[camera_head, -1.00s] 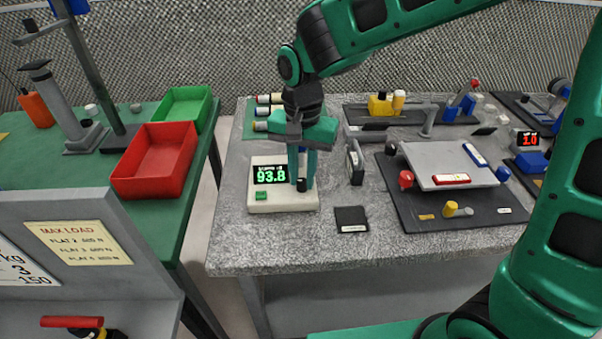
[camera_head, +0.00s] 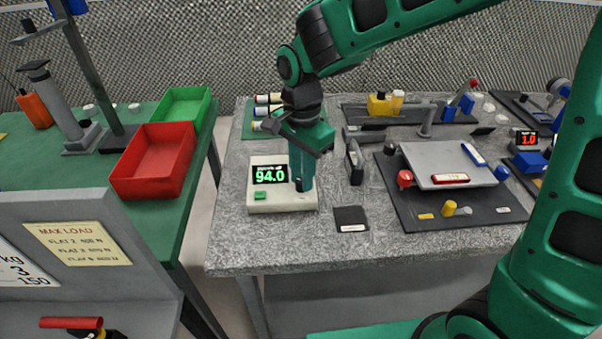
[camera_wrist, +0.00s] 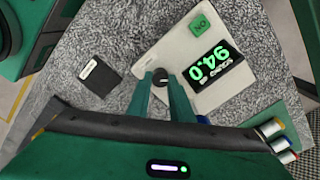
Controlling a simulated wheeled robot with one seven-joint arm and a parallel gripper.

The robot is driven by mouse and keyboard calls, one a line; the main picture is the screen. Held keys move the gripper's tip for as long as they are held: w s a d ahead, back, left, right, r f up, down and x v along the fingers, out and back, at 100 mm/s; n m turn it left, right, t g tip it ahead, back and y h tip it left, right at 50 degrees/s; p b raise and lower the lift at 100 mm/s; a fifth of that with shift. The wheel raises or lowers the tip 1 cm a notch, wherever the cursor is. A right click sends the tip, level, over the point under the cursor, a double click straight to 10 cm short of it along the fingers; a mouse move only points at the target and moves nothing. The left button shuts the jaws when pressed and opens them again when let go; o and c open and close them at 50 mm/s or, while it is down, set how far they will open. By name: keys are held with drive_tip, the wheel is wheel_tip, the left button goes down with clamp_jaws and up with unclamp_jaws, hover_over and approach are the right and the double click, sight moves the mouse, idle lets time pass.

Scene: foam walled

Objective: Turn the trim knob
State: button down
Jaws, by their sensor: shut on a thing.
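The trim knob (camera_wrist: 160,77) is a small black knob on a cream instrument box (camera_head: 262,203). The box has a green-lit display (camera_head: 270,175) reading 94.0 and a green button (camera_head: 261,195). My gripper (camera_head: 300,186) points down over the right side of the box. In the wrist view my gripper (camera_wrist: 161,80) has one finger on each side of the knob and is shut on it. In the head view the fingers mostly hide the knob.
A dark square pad (camera_head: 351,218) lies right of the box. A small upright dark device (camera_head: 355,162) stands behind it. A black board with a grey plate (camera_head: 450,165) is farther right. Colored spools (camera_head: 262,112) sit behind my gripper. The bench front is clear.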

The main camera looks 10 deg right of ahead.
drive_tip(key=shift+w+r, duration=0.15)
drive_tip(key=shift+w, duration=0.1)
drive_tip(key=c, duration=1.6)
unclamp_jaws()
drive_tip(key=shift+s, duration=0.1)
wheel_tip(320, 180, up, 11)
drive_tip(key=shift+f, duration=0.2)
